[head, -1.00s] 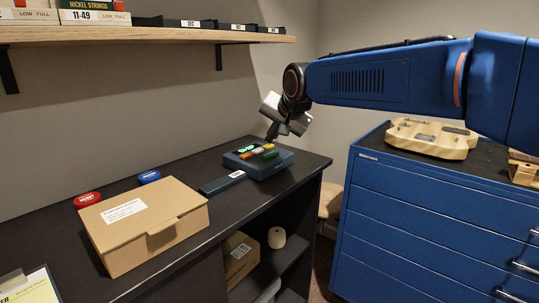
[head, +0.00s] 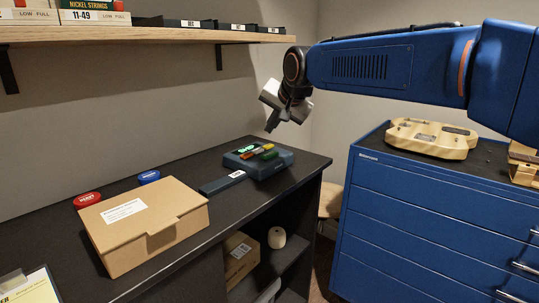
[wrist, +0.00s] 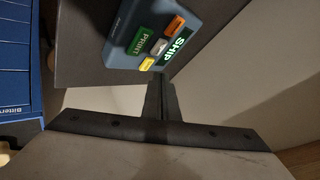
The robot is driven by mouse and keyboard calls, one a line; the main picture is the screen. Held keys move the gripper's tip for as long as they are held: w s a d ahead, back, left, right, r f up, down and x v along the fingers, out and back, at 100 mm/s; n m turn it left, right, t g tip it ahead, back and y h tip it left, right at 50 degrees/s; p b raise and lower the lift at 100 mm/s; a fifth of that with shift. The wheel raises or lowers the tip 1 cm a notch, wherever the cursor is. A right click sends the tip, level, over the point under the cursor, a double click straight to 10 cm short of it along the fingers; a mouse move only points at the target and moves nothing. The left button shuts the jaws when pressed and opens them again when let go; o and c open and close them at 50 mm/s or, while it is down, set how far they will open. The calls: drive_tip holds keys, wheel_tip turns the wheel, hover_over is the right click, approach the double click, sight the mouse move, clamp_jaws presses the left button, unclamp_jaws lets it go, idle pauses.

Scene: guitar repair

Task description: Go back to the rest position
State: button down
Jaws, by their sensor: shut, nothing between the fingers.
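My gripper (head: 271,127) is shut and empty. In the head view it hangs in the air above a dark blue-grey button box (head: 262,165) at the far right end of the black workbench. In the wrist view the closed fingers (wrist: 161,98) show at the centre, apart from the button box (wrist: 158,36), which lies beyond them. The box has a green lit SHIP label (wrist: 175,50), a green PRINT button (wrist: 141,43) and orange and grey buttons.
A cardboard box (head: 145,228) and red (head: 87,199) and blue (head: 149,177) round tins stand on the workbench (head: 50,237). A wooden shelf (head: 130,36) runs above. Air around my gripper is free.

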drive_tip(key=s+d+f+n+h, duration=0.1)
drive_tip(key=s+d+f, duration=0.2)
drive_tip(key=s+d, duration=0.35)
drive_tip(key=s+d+f+g+h, duration=0.1)
drive_tip(key=s+d+f, duration=0.2)
drive_tip(key=s+d, duration=0.3)
drive_tip(key=s+d+f+n+h, duration=0.1)
drive_tip(key=s+d+f, duration=0.25)
drive_tip(key=d, duration=0.45)
drive_tip(key=s+d+f, duration=0.3)
drive_tip(key=s+f, duration=0.2)
drive_tip(key=s, duration=0.2)
drive_tip(key=s+d+f+n+g+h, duration=0.1)
drive_tip(key=s+d+f, duration=0.3)
drive_tip(key=s, duration=0.4)
drive_tip(key=s+d+f+g, duration=0.1)
drive_tip(key=s+d+f, duration=0.3)
drive_tip(key=s+f, duration=0.2)
drive_tip(key=shift+s+d+f, duration=0.2)
drive_tip(key=shift+s+f, duration=0.1)
drive_tip(key=shift+s, duration=0.5)
